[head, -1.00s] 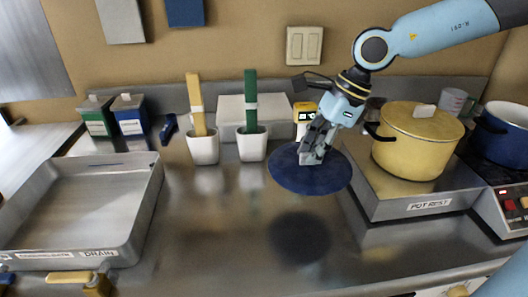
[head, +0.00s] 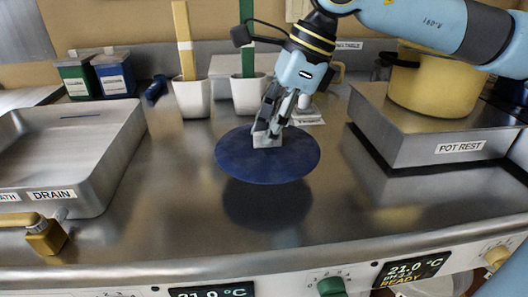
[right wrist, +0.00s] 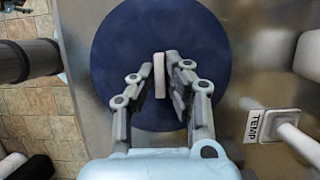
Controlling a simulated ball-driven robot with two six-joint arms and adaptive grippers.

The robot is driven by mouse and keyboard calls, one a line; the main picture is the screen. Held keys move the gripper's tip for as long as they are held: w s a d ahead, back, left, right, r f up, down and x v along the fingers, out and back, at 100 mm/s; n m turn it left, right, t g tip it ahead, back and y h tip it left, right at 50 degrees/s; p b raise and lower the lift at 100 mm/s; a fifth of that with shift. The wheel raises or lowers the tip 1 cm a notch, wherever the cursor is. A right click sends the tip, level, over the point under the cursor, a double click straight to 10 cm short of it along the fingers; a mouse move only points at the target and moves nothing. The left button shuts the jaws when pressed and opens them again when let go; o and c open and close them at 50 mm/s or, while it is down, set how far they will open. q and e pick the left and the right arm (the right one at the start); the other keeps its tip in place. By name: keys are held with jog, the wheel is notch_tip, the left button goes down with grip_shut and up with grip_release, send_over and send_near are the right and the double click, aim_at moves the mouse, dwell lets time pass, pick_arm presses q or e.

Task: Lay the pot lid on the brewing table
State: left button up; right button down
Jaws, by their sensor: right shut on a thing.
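The pot lid (head: 240,163) is a dark blue disc with a pale block-shaped knob. My right gripper (head: 268,136) is shut on the knob and holds the lid roughly level above the steel brewing table (head: 330,225). A dark shadow or reflection shows on the table below it. In the right wrist view the lid (right wrist: 120,50) fills the middle, and the knob (right wrist: 159,75) is between the fingers of the gripper (right wrist: 166,82). My left gripper is not in view.
The yellow pot (head: 430,85) stands on the pot rest (head: 420,140) at right. A steel drain tray (head: 110,165) is at left. Two white cups (head: 193,98) (head: 249,94) with tall strips stand behind the lid. The table's front middle is clear, with controls along the front edge.

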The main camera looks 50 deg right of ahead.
aim_at(267, 148)
jog(key=shift+w+a+f, duration=0.15)
jog(key=shift+a+f, duration=0.05)
jog(key=shift+a, duration=0.35)
jog(key=shift+f, duration=2)
jog(key=shift+f+b, duration=0.1)
jog(key=shift+b, duration=0.2)
jog(key=shift+f, duration=0.1)
jog(key=c, duration=1.4)
grip_release()
